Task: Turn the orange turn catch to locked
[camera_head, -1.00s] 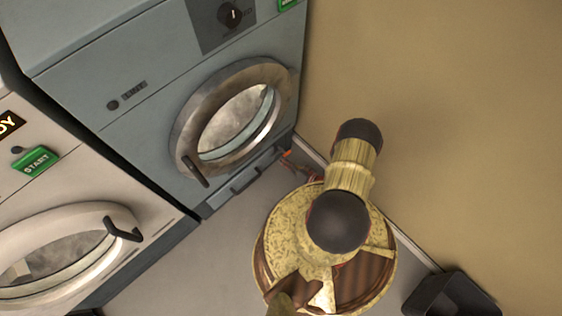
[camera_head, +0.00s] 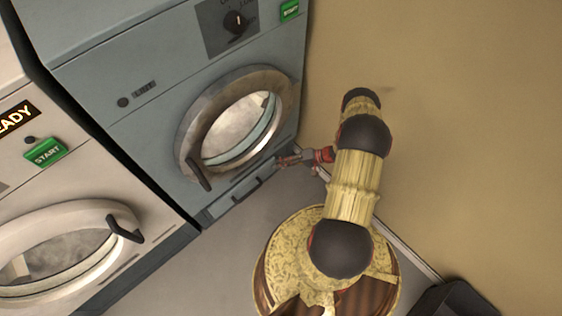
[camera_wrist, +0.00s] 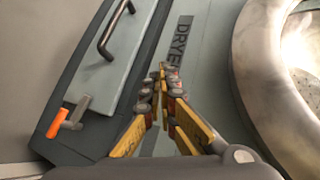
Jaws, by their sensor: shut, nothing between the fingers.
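The orange turn catch (camera_wrist: 58,122) shows in the wrist view at the lower left. It is a short orange lever with a grey piece (camera_wrist: 78,108) beside it, at the end of a grey lower panel (camera_wrist: 110,80) on the dryer. My gripper (camera_wrist: 163,72) is shut and empty, its fingertips in front of the dryer's lower front, to the right of the catch and apart from it in the picture. In the head view my gripper (camera_head: 281,161) is by the dryer's lower right corner. I cannot make out the catch there.
The lower panel has a dark bar handle (camera_wrist: 112,30). The blue-grey dryer's round door (camera_head: 182,140) is just above my gripper. The tan wall (camera_head: 470,120) stands close on the right. A white machine (camera_head: 70,190) is on the left, and a dark bin (camera_head: 455,300) at the lower right.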

